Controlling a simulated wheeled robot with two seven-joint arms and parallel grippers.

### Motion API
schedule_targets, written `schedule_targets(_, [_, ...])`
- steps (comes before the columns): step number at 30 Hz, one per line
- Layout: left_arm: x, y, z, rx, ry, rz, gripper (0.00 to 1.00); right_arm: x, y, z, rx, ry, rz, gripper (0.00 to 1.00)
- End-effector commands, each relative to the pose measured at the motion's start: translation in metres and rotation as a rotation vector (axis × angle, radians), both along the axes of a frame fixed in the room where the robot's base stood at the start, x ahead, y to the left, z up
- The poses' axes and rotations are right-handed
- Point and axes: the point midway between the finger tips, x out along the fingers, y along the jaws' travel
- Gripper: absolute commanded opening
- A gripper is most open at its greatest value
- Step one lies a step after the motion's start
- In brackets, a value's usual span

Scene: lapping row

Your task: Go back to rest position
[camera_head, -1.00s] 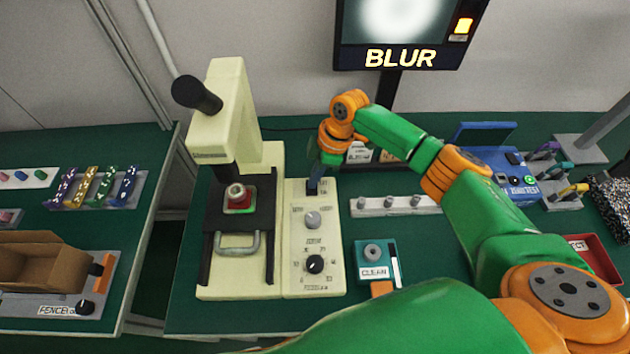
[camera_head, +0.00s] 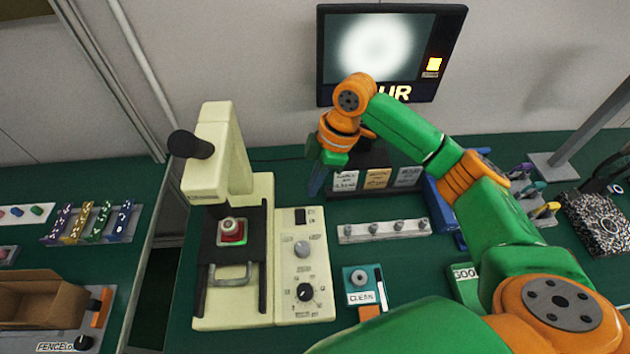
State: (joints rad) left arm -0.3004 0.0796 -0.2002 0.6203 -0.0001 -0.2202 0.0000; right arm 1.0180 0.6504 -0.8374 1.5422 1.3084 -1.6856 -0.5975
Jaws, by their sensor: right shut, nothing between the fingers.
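My right gripper (camera_head: 316,180) is shut and empty. It points down above the green table, just right of the top end of the cream control panel (camera_head: 303,262) and apart from it. The orange wrist and green links of my right arm reach in from the lower right. The panel has a dark switch at the top, a grey knob and a black knob. Left of it stands the cream microscope-like machine (camera_head: 222,158), with a red and silver part (camera_head: 232,231) on its dark stage. My left gripper is not in view.
A monitor (camera_head: 385,50) showing a white blur stands behind my right wrist. A rack with several pegs (camera_head: 384,231), a teal CLEAN station (camera_head: 364,289) and a patterned notebook (camera_head: 597,222) lie to the right. A cardboard box (camera_head: 40,297) sits on the left table, beyond a gap.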

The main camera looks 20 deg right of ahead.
Motion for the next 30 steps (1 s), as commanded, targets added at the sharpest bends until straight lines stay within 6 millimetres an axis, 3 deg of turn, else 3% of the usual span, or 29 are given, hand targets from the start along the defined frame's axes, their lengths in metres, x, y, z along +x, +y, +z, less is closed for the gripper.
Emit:
schedule_targets(15, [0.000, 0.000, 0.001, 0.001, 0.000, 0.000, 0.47, -0.001, -0.001, 0.004, -0.001, 0.000, 0.000, 0.00])
schedule_targets(17, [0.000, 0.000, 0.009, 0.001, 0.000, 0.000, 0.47, -0.001, -0.001, 0.013, 0.000, 0.000, 0.000, 0.00])
schedule_targets(23, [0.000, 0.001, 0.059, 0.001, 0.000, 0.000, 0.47, -0.001, -0.001, 0.062, 0.000, 0.000, 0.000, 0.00])
schedule_targets(30, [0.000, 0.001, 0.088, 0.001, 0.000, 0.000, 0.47, -0.001, -0.001, 0.091, 0.000, 0.000, 0.000, 0.00])
